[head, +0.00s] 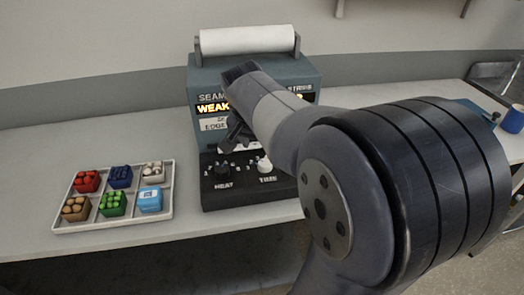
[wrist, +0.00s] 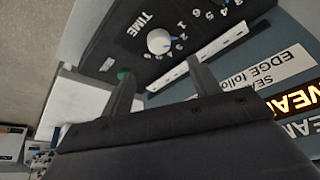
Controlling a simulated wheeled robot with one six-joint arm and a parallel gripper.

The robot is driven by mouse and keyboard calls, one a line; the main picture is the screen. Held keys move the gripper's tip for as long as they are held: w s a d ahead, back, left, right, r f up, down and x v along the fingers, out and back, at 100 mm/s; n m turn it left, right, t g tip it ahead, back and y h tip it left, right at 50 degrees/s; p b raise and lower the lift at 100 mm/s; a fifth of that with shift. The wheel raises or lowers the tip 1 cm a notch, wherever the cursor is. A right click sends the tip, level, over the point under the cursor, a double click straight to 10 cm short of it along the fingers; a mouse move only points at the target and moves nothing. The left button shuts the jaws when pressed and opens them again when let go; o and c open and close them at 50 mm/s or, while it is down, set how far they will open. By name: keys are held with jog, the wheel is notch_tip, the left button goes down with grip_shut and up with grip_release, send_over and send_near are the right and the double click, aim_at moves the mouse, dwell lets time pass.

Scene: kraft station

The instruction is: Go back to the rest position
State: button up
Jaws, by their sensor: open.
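My gripper (head: 232,140) is in front of the blue-grey sealing machine (head: 203,77), above its dark control panel (head: 230,192). In the wrist view my gripper (wrist: 162,82) shows two dark fingers spread apart with nothing between them. The white TIME knob (wrist: 160,41) lies beyond the fingertips and appears apart from them. In the head view the HEAT knob (head: 222,171) and the TIME knob (head: 264,165) sit on the panel. The lit display (head: 212,108) reads WEAK; my arm hides part of it.
A white roll (head: 247,40) sits on top of the machine. A white compartment tray (head: 68,226) with small coloured items lies on the counter (head: 40,170) at left. A blue cup (head: 513,120) stands at far right. The counter between tray and machine is clear.

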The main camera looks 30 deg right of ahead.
aim_at(265, 162)
jog(key=shift+s+a+r, duration=0.15)
jog(key=shift+r, duration=0.35)
jog(key=x, duration=1)
jog(key=shift+f, duration=0.4)
